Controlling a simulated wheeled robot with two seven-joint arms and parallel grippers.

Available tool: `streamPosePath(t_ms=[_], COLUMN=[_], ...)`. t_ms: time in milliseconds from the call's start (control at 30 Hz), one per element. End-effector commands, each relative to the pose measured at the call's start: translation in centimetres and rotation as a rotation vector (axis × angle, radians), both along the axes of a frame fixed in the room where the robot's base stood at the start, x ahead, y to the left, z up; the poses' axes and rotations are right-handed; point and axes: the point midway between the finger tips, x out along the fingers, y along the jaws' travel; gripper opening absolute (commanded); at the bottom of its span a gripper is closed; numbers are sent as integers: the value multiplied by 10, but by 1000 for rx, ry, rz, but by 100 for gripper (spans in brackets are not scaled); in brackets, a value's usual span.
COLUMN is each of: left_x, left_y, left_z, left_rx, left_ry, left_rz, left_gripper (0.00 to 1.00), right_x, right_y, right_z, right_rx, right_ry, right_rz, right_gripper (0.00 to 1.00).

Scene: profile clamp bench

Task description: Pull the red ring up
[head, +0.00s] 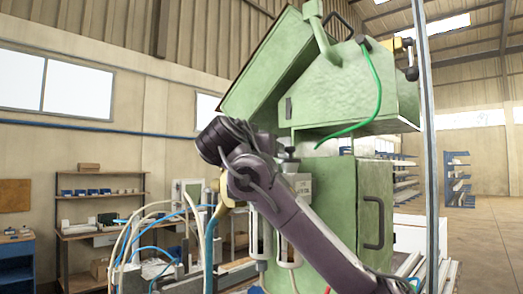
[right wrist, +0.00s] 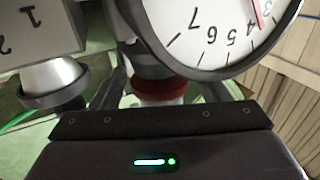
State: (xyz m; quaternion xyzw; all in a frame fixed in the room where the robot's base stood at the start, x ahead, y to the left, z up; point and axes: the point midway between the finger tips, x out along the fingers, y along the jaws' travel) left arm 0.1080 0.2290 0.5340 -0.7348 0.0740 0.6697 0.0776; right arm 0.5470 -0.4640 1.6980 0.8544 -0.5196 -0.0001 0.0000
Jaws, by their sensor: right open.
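The red ring (right wrist: 160,90) shows in the right wrist view as a dark red band around a pale post, just below a round dial gauge. My right gripper (right wrist: 163,84) is open, its dark fingers on either side of the ring. I cannot tell whether they touch it. The gauge and the gripper body hide part of the ring and fingers. In the head view my right arm reaches in from the lower right, and its wrist is in front of the green machine; the ring cannot be made out there. My left gripper is not in view.
The dial gauge (right wrist: 215,35) hangs close above my right gripper. A grey block with numbers (right wrist: 40,30) and a metal knob (right wrist: 52,82) are at the left. The green machine (head: 335,95) with a cabinet stands around my arm. Hoses (head: 125,240) and shelves (head: 100,192) are further left.

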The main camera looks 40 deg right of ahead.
Motion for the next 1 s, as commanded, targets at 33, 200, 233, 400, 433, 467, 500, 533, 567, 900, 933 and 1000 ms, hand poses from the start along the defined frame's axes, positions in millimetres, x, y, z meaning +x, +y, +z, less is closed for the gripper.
streamPosePath(t_ms=[33,200,233,400,433,467,500,533,567,900,933,1000], left_x=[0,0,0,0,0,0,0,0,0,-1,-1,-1], left_y=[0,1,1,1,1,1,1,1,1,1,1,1], left_z=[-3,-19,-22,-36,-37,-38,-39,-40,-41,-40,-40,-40], left_rx=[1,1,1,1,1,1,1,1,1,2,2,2], left_ry=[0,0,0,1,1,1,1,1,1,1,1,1], left_rz=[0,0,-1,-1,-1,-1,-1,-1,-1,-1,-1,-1], left_gripper=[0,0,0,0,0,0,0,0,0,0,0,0], right_x=[-1,-12,-14,-27,-29,-31,-32,-33,-34,-36,-36,-35], right_y=[3,24,30,54,58,61,64,66,67,69,69,69], right_z=[-1,-4,-4,-3,-3,-2,-2,-2,-1,0,0,0], right_rx=[-1,-2,-2,-2,-2,-1,-1,0,0,-1,-1,-1], right_ry=[0,-3,-3,-2,-3,-3,-2,-1,-1,0,0,0], right_rz=[2,3,4,3,3,3,3,2,2,1,1,1], right_gripper=[69,69,69,69,69,69,69,69,69,69,69,69])
